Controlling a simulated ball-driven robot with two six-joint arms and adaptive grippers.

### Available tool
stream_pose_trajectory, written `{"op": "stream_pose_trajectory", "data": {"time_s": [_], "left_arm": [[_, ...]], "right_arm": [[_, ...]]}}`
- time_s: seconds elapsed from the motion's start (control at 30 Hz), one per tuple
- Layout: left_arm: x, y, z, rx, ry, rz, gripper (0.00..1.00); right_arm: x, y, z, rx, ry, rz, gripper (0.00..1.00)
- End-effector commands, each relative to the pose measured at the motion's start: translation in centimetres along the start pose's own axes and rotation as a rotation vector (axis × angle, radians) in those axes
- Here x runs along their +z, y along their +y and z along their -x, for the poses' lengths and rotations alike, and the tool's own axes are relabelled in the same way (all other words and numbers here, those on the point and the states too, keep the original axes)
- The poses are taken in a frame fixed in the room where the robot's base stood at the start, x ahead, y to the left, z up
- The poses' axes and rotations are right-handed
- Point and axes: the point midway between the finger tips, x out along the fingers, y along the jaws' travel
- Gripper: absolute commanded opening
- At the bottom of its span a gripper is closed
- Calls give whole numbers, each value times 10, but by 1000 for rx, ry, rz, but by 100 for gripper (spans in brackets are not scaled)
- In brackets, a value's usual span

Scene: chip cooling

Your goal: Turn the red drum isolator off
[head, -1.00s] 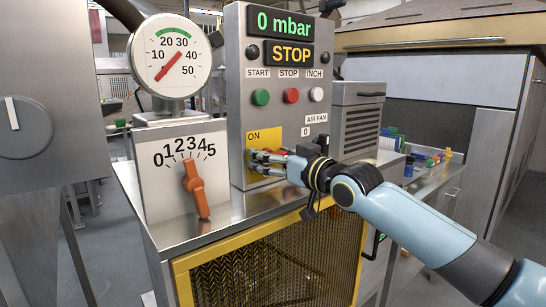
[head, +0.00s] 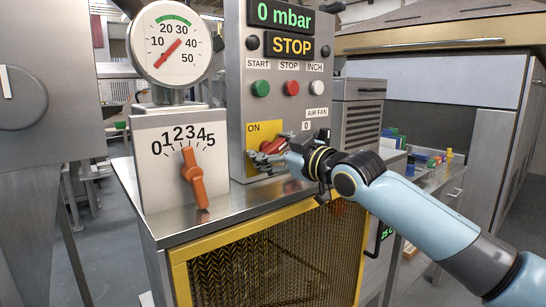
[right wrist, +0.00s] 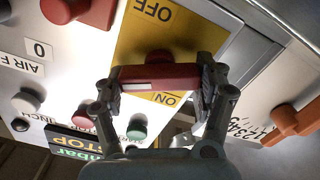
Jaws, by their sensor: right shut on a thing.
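The red drum isolator handle (head: 274,146) sits on a yellow plate (head: 254,133) low on the grey control panel. My right gripper (head: 263,157) is at the handle, its arm coming in from the right. In the right wrist view, the gripper (right wrist: 160,78) is shut on the red handle (right wrist: 163,73), one finger at each end. The handle has a white mark on its near face. The plate (right wrist: 143,45) there shows OFF and ON, upside down. My left gripper is not in view.
The panel (head: 240,100) has a display reading STOP and green, red and white buttons above the isolator. Left of it stand a pressure gauge (head: 170,50) and a box with an orange 0–5 knob (head: 194,178). A yellow-framed mesh guard (head: 290,262) lies below.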

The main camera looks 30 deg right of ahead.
Motion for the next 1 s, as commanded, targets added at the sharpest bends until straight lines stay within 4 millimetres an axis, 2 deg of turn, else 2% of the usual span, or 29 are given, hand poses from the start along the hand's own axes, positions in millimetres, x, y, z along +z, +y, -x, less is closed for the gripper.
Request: {"op": "stream_pose_trajectory", "data": {"time_s": [0.3,1.0], "left_arm": [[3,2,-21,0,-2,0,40],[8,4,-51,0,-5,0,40]], "right_arm": [[3,-3,0,-1,-2,301,39],[4,-5,0,-2,-2,926,39]]}}
